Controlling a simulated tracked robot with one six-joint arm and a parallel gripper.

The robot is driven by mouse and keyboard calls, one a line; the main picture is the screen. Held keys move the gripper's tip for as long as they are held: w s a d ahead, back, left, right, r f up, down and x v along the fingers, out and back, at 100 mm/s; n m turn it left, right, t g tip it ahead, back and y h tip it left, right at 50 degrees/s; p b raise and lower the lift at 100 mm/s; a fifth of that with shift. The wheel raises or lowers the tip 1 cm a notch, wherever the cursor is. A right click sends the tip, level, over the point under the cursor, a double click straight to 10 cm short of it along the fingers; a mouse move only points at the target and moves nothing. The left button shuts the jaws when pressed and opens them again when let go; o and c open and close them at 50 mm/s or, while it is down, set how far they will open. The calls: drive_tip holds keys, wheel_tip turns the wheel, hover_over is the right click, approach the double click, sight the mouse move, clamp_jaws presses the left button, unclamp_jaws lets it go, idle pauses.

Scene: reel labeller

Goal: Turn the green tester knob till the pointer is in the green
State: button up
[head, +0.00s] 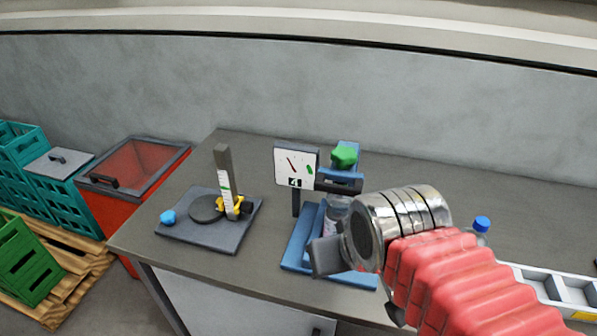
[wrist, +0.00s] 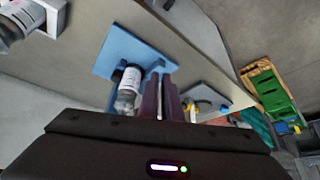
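The green knob (head: 344,155) sits on top of the blue tester (head: 299,247), which stands on the grey bench. A white dial (head: 283,175) stands to its left. Its dark red pointer (head: 292,164) leans up-left, apart from the green mark (head: 309,170) at the dial's right. A labelled bottle (head: 337,214) stands in the tester and also shows in the wrist view (wrist: 127,95). My gripper (head: 326,257) is in front of the tester, below and apart from the knob. In the wrist view its two fingers (wrist: 161,98) lie together, with nothing visible between them. The knob is not visible there.
A dark plate (head: 190,236) with a black disc, an upright scale (head: 224,175) and a blue knob (head: 168,217) is left of the tester. A blue-capped bottle (head: 482,224) and a pale tray (head: 545,285) are at right. A red bin (head: 112,205) stands beyond the bench's left end.

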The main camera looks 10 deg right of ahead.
drive_tip(key=shift+o, duration=0.7)
drive_tip(key=shift+w+r, duration=0.15)
drive_tip(key=shift+r, duration=0.15)
drive_tip(key=o, duration=1.3)
drive_tip(key=w+d+r+n, duration=0.1)
drive_tip(key=w+r, duration=0.2)
drive_tip(key=r, duration=0.1)
drive_tip(key=w+d+r+n+g, duration=0.1)
drive_tip(key=w+r+n, duration=0.1)
drive_tip(key=r, duration=0.3)
drive_tip(key=w+d+r+n+g, duration=0.1)
drive_tip(key=w+r+n, duration=0.1)
drive_tip(key=w+r, duration=0.3)
wheel_tip(320, 180, up, 9)
drive_tip(key=n+g, duration=0.4)
drive_tip(key=n, duration=0.3)
hover_over(344, 152)
drive_tip(key=shift+w+d+f, duration=0.1)
drive_tip(key=shift+f, duration=0.05)
drive_tip(key=shift+f, duration=0.15)
drive_tip(key=shift+f, duration=6.8)
drive_tip(key=shift+c, duration=0.3)
drive_tip(key=c, duration=1)
